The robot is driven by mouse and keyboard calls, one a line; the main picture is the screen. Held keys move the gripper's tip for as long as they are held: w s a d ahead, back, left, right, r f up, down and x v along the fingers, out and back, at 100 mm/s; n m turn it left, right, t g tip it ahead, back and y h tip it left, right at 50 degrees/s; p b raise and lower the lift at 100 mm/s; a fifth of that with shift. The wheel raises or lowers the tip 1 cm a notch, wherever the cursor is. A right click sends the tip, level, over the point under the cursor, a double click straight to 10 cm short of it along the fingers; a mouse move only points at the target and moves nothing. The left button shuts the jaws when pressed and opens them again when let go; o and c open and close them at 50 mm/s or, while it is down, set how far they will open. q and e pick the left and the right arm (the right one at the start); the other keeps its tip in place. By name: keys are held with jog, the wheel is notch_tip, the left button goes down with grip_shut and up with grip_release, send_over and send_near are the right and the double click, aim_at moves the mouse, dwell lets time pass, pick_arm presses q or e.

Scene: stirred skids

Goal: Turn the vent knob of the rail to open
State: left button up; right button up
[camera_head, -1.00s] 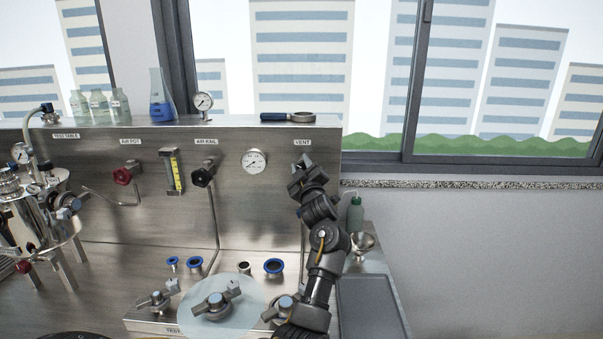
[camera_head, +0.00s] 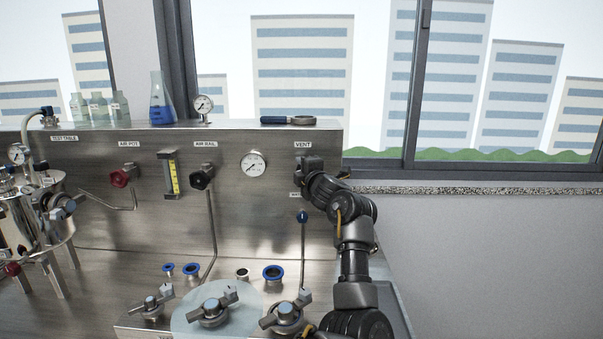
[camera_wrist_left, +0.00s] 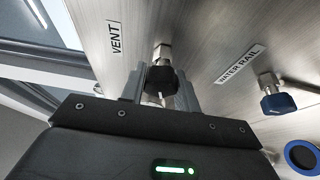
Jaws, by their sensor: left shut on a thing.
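The vent knob (camera_wrist_left: 160,80) is small and black, on a metal stem from the steel panel, under the VENT label (camera_wrist_left: 115,38). The label also shows in the head view (camera_head: 303,145). My left gripper (camera_head: 305,164) is at the panel just below this label and hides the knob in the head view. In the left wrist view the gripper's fingers (camera_wrist_left: 163,92) are on both sides of the knob, shut on it. The knob's pointing direction is hard to tell. My right gripper is not in view.
The blue WATER RAIL knob (camera_wrist_left: 278,102) is close by, below the vent in the head view. The black AIR RAIL knob (camera_head: 202,178) and a gauge (camera_head: 253,164) are to the left. Valves (camera_head: 211,311) stand on the bench below.

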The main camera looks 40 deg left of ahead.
pick_arm(q)
jog(key=shift+r+n, duration=0.1)
jog(key=shift+n, duration=0.3)
jog(key=o, duration=1)
jog(key=shift+w, duration=0.1)
jog(key=shift+b+v, duration=1.65)
jog(key=shift+v, duration=3.85)
